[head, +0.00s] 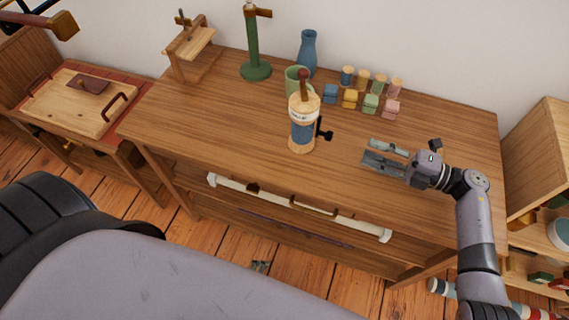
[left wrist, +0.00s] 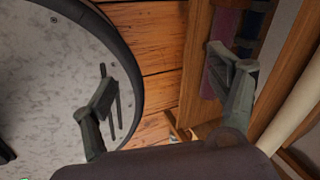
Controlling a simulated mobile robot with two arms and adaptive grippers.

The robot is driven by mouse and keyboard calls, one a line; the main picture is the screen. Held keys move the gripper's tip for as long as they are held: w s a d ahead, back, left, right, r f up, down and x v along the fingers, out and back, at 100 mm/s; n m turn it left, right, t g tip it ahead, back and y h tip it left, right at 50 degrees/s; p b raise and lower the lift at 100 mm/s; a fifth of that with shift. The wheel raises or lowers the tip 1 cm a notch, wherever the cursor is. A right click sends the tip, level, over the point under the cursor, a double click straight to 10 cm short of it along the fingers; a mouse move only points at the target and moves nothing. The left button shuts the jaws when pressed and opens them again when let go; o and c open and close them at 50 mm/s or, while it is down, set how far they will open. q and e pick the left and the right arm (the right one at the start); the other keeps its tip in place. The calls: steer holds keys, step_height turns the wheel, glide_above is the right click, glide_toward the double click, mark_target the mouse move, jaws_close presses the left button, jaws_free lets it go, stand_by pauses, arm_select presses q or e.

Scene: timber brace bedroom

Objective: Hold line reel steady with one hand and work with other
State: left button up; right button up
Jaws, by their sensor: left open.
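The line reel (head: 302,133) stands upright on the wooden dresser top, with a blue band of line, pale wooden ends and a dark crank on its right side. My right gripper (head: 376,153) is just above the top, to the right of the reel and apart from it, its fingers spread with nothing between them.
Behind the reel are a green mug (head: 297,80), a blue vase (head: 307,53), a green stand (head: 254,50) and several coloured blocks and spools (head: 370,103). A white rail (head: 300,206) runs along the dresser front. The top left of the reel is clear.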

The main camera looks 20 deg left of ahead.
mark_target(308, 93)
arm_select(q)
steer(key=w+d+r+m+t, duration=0.25)
steer(key=w+r+m, duration=0.3)
steer(key=r, duration=0.55)
steer(key=w+d+r+m+t, duration=0.2)
steer(key=w+r+m+t, duration=0.3)
steer(key=r, duration=0.6)
steer(key=w+a+r+m+t+y, duration=0.1)
steer(key=w+a+r+m+t, duration=0.3)
steer(key=r, duration=0.9)
steer(key=d+r+m+t+y, duration=0.15)
steer(key=r+m, duration=0.45)
steer(key=r, duration=0.8)
steer(key=shift+n, duration=0.25)
steer(key=w+a, duration=0.1)
steer(key=w, duration=0.4)
steer(key=w+a, duration=0.1)
steer(key=w, duration=0.5)
steer(key=w+a, duration=0.1)
steer(key=w, duration=0.5)
steer(key=shift+w+a+f, duration=0.15)
steer(key=shift+w, duration=0.1)
steer(key=shift+c, duration=0.5)
